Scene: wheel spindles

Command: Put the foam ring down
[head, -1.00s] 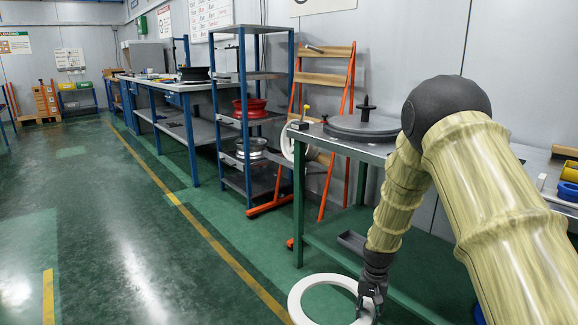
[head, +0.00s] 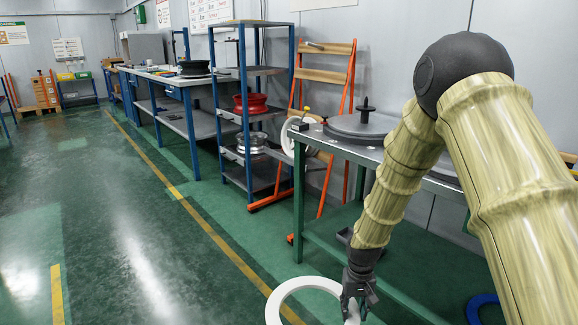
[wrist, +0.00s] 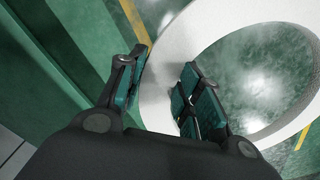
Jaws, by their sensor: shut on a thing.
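The foam ring (head: 274,305) is a flat white ring at the bottom of the head view, partly cut off by the frame edge. My gripper (head: 353,308) is shut on its right side. In the wrist view the ring's white band (wrist: 185,45) passes between the two fingers of my gripper (wrist: 160,88), and the green floor shows through its hole. The ring is in front of the green workbench, over the floor. I cannot tell how much room is between it and the floor.
The green workbench (head: 322,236) stands right of the ring, with a grey disc (head: 352,128) on top. A blue ring (head: 480,306) shows at lower right. A blue shelf rack (head: 249,170) stands behind. Open green floor (head: 130,235) with a yellow line lies left.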

